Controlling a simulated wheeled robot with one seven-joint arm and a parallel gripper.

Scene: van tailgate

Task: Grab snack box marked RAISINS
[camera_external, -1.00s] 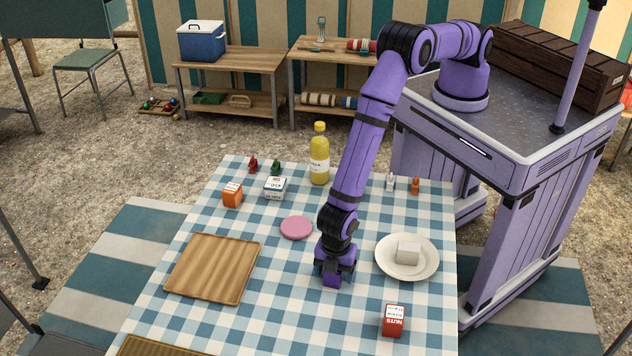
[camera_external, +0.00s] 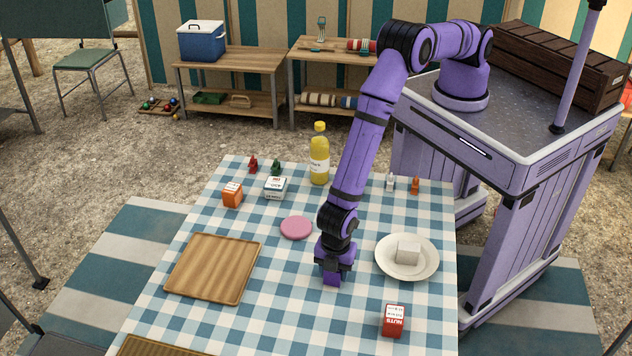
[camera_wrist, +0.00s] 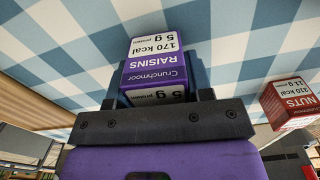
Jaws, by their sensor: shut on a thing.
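The purple and white snack box marked RAISINS (camera_wrist: 155,68) sits between the fingers of my gripper (camera_wrist: 152,85) in the wrist view, its label readable. In the external view my gripper (camera_external: 333,276) points down at the checked table, right of the wooden board. It is shut on the box, and a purple part of the box (camera_external: 331,281) shows below the fingers. I cannot tell whether the box touches the cloth.
A red NUTS box (camera_external: 393,320) stands front right, also in the wrist view (camera_wrist: 293,101). A plate (camera_external: 385,262) with a white block is right of my gripper. A wooden board (camera_external: 212,268), pink disc (camera_external: 296,228) and yellow bottle (camera_external: 319,165) stand around.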

